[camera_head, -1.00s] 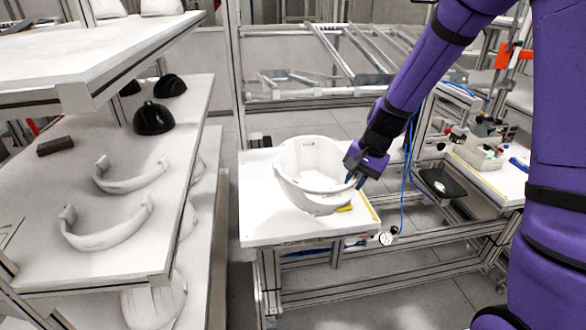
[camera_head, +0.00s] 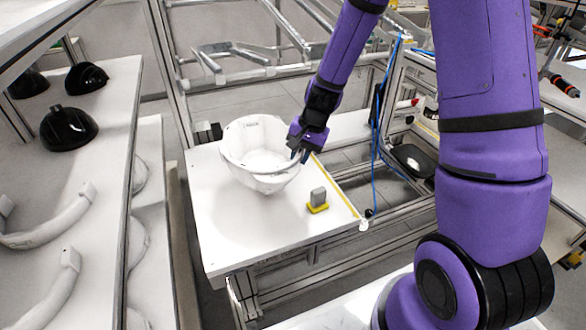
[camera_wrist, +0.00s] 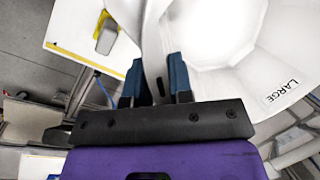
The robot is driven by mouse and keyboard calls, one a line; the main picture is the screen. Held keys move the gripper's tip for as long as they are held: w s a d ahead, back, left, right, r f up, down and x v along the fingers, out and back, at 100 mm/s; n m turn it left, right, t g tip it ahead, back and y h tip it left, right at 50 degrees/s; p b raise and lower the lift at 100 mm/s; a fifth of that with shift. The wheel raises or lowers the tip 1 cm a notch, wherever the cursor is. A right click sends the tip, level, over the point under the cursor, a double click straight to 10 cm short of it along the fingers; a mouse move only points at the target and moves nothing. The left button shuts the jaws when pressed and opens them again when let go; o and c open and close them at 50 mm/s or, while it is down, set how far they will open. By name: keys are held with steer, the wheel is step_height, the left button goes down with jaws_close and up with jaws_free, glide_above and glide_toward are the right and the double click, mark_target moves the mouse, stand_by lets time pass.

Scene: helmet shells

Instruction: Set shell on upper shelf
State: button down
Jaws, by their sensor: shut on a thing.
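The white helmet shell (camera_head: 258,155) is bowl-shaped with its opening up, over the white table in the head view. My gripper (camera_head: 300,154) is shut on the right part of its rim. In the wrist view the two blue fingertips (camera_wrist: 157,82) pinch the shell's wall, and the shell's inside (camera_wrist: 215,40) bears the word LARGE. I cannot tell for sure whether the shell's underside touches the table. The shelf rack at the left shows an upper shelf (camera_head: 45,20), cut off by the picture's edge, above a middle shelf (camera_head: 95,150).
The white table (camera_head: 225,235) carries a small grey block on a yellow base (camera_head: 318,200). Black domes (camera_head: 68,128) and white curved bands (camera_head: 50,225) lie on the middle shelf. A blue cable (camera_head: 378,140) hangs right of the table. The table's front is clear.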

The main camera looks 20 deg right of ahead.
steer(key=shift+f, duration=2.65)
steer(key=c, duration=1)
jaws_free()
steer(key=s+d+r+n, duration=0.1)
steer(key=s+r, duration=0.2)
steer(key=r, duration=0.8)
steer(key=s+d+r+n, duration=0.1)
steer(key=s+r, duration=0.2)
steer(key=r, duration=0.7)
steer(key=s+r+n+t+h, duration=0.1)
steer(key=s+r, duration=0.3)
steer(key=s, duration=0.2)
steer(key=s+d+r+n+t+h, duration=0.1)
steer(key=s+r+n, duration=0.1)
steer(key=s+r, duration=0.3)
steer(key=s+r+n+t+h, duration=0.1)
steer(key=s+r+n+t, duration=0.1)
steer(key=s+r, duration=0.3)
steer(key=shift+s+d, duration=0.15)
steer(key=shift+s, duration=0.9)
steer(key=shift+s+d, duration=0.1)
steer(key=shift+s, duration=0.9)
steer(key=shift+s+d+n, duration=0.1)
steer(key=shift+s+n, duration=0.15)
steer(key=shift+n, duration=0.05)
steer(key=shift+c, duration=1)
